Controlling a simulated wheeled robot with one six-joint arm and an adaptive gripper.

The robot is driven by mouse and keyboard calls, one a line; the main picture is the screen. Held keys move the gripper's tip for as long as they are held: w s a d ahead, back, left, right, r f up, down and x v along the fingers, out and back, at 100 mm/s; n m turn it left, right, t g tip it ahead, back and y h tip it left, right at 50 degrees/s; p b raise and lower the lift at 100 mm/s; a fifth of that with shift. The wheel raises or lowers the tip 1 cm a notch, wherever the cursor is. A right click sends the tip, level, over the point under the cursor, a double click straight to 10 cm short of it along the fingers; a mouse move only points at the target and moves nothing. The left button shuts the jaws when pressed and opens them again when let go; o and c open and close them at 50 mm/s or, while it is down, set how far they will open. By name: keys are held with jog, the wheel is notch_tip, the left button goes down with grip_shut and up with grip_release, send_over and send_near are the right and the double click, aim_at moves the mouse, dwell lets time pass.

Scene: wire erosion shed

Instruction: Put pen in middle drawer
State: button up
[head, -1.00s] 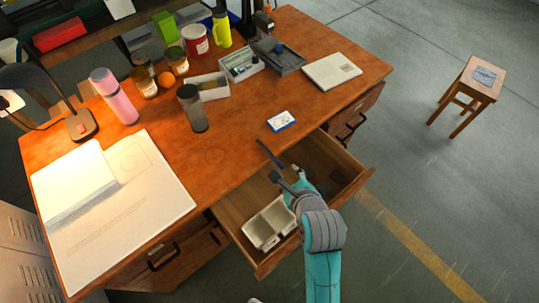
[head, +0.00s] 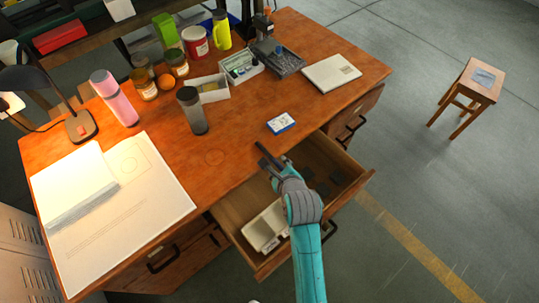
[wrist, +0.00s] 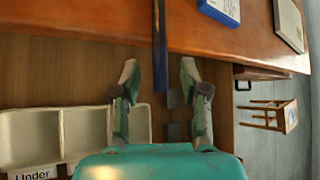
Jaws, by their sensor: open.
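A dark blue pen (head: 264,151) lies at the desk's front edge, with its near end jutting out over the open middle drawer (head: 350,180). In the wrist view the pen (wrist: 160,45) runs down between the fingers of my gripper (wrist: 158,78), with a gap on each side. My gripper (head: 275,164) is open at the desk edge above the drawer, and its body hides part of the drawer. The drawer holds a white divided tray (head: 252,232) at the left and small dark flat pieces (wrist: 173,130) on its floor.
The wooden desk (head: 240,130) carries a blue-and-white box (head: 281,123) close to the pen, a dark bottle (head: 192,110), a white book (head: 331,73) and a large paper sheet (head: 150,220). A stool (head: 480,82) stands apart at the right.

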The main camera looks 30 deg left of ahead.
grip_shut()
